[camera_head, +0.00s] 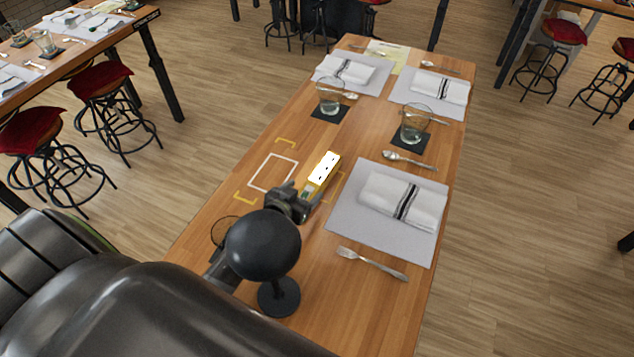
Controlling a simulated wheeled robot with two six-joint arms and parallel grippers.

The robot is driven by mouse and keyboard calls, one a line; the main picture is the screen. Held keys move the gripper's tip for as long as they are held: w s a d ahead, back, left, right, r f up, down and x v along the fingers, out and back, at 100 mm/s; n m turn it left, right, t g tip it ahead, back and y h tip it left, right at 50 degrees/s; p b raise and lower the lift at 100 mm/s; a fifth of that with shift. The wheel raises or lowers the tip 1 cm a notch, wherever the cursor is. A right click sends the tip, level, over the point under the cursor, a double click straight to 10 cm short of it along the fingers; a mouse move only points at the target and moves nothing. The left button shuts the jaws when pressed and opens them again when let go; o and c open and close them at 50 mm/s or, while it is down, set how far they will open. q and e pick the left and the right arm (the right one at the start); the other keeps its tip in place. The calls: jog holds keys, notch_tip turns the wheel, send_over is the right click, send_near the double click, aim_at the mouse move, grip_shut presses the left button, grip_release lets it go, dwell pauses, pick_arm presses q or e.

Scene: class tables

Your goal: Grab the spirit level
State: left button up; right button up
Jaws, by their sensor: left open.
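A small oblong thing with a white, dark-marked top and yellow sides (323,170) lies on the wooden table (240,215); it is the likeliest spirit level, but I cannot read its details. Its near end is close to my left gripper (303,200), which is open. I cannot tell whether the fingers touch it, and the gripper and wrist hide part of that area. My right gripper is not in view.
A grey placemat (345,225) with a folded napkin (385,196) lies just right. A fork (372,263) and spoon (409,160) lie near it. Glasses (415,124) (330,95) stand beyond. A white-outlined rectangle (273,172) to the left is bare.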

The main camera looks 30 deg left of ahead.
aim_at(314, 182)
pick_arm(q)
jog(key=shift+w+d+f, duration=0.1)
jog(key=shift+w+f, duration=0.15)
jog(key=shift+w, duration=0.45)
jog(key=b+x, duration=0.1)
jog(key=x, duration=0.3)
jog(key=shift+f, duration=0.2)
jog(key=shift+w, duration=0.3)
jog(key=shift+s, duration=0.1)
jog(key=shift+c, duration=0.3)
jog(key=shift+c, duration=1.2)
jog(key=c, duration=1)
jog(key=shift+r, duration=0.1)
